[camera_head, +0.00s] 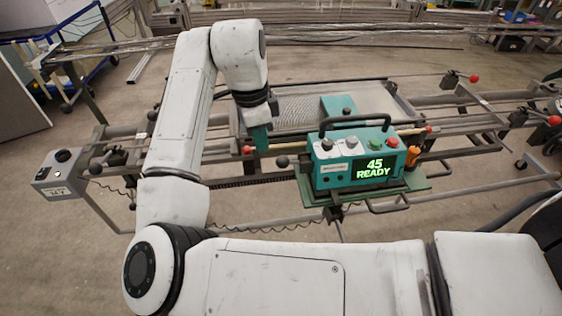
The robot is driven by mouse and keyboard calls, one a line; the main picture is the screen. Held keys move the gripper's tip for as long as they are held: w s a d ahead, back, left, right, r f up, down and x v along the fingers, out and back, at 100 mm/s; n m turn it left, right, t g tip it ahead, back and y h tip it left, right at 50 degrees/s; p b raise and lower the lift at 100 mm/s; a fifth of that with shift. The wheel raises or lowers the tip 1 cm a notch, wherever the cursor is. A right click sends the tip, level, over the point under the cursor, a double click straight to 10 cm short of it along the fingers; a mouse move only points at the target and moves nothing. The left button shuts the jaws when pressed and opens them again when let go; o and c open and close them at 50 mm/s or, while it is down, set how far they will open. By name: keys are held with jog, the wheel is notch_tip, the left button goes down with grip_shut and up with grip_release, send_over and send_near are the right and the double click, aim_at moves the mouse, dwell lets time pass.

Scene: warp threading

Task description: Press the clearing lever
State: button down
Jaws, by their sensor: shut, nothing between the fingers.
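My gripper (259,143) points down at the end of my white arm, over the left part of the machine; its tips are small here and look closed and empty. A red knob (247,150) is close beside it on the left, and a black ball knob (282,161) is to its lower right. I cannot tell whether the gripper touches either. More red knobs on rods are at the right, one far (473,78) and one nearer (554,120). No label shows which of these is the clearing lever.
A teal control box (341,167) with a black handle stands right of the gripper; its display (374,169) reads "45 READY". A grey switch box (63,173) is at the left. Metal rails (467,150) extend right. A blue cart (76,32) stands back left.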

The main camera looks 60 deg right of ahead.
jog(key=shift+w+a+r, duration=0.1)
jog(key=shift+r, duration=1)
jog(key=shift+w+a+r, duration=0.1)
jog(key=shift+r, duration=1)
